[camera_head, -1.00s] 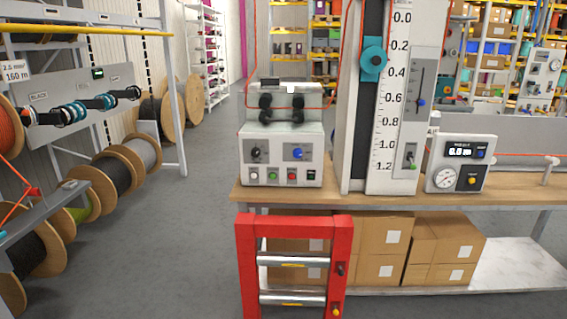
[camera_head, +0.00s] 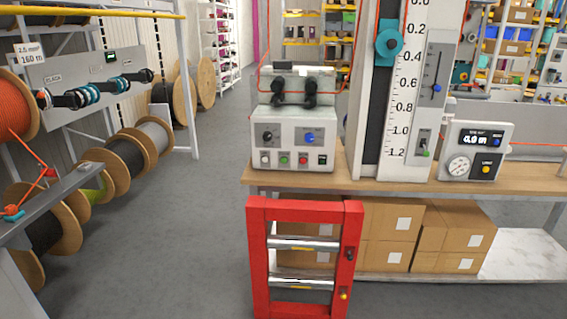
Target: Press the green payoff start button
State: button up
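A light grey control box (camera_head: 293,135) stands at the left end of the wooden bench, with two black rollers on its upper part. Its front has a black knob (camera_head: 267,137) and a blue knob (camera_head: 308,138) above a lower row. In that row are a white button (camera_head: 266,159), a green button (camera_head: 284,160), a red button (camera_head: 303,161) and a small dark switch (camera_head: 322,159). The green button sits between the white and the red one. Any label on it is too small to read. My gripper is not in view.
A red frame with metal rollers (camera_head: 303,243) stands on the floor before the bench (camera_head: 390,183). A tall scale panel (camera_head: 399,125) and a meter box (camera_head: 477,150) stand right of the control box. Cable reels (camera_head: 125,165) line the left; the grey floor between is clear.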

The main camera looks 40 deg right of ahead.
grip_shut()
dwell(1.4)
